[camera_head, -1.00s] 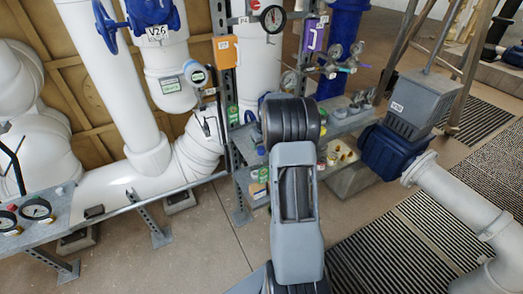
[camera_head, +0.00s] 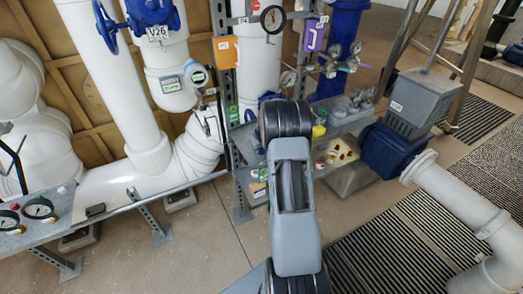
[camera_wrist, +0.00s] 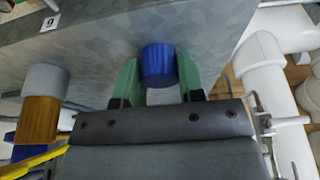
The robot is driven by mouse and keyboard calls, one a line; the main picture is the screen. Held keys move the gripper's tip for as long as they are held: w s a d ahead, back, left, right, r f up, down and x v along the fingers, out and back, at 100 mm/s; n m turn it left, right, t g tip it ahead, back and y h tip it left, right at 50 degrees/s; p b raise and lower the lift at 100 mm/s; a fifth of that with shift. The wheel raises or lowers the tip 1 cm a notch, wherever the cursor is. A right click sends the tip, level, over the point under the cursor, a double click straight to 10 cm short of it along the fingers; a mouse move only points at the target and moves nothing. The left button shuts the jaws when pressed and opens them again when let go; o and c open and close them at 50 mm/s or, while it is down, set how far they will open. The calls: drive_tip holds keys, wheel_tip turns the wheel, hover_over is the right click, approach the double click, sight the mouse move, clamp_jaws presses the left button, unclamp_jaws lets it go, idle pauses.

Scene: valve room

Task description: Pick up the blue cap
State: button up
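The blue cap (camera_wrist: 158,66) is a short, dark blue cylinder in the middle of the wrist view. My gripper (camera_wrist: 158,75) has two green fingers, one on each side of the cap. They stand about a cap's width apart, with little or no gap showing. I cannot tell whether they press on it. In the head view my own arm covers the gripper and the cap.
A grey metal shelf (camera_wrist: 100,50) lies behind the cap in the wrist view. An orange and grey cylinder (camera_wrist: 38,110) stands at the left. White pipes (camera_wrist: 270,90) run at the right. In the head view, a blue-grey valve actuator (camera_head: 412,105) stands right of the shelves.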

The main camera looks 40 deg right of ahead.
drive_tip(key=c, duration=0.3)
drive_tip(key=shift+r, duration=0.4)
drive_tip(key=v, duration=0.1)
drive_tip(key=b+v, duration=0.1)
drive_tip(key=shift+w+d+r, duration=0.1)
drive_tip(key=shift+w+r, duration=0.1)
drive_tip(key=shift+r, duration=0.15)
drive_tip(key=s+r+b, duration=0.3)
drive_tip(key=s+r, duration=0.6)
drive_tip(key=s, duration=0.5)
drive_tip(key=shift+r, duration=0.3)
drive_tip(key=shift+w+d, duration=0.1)
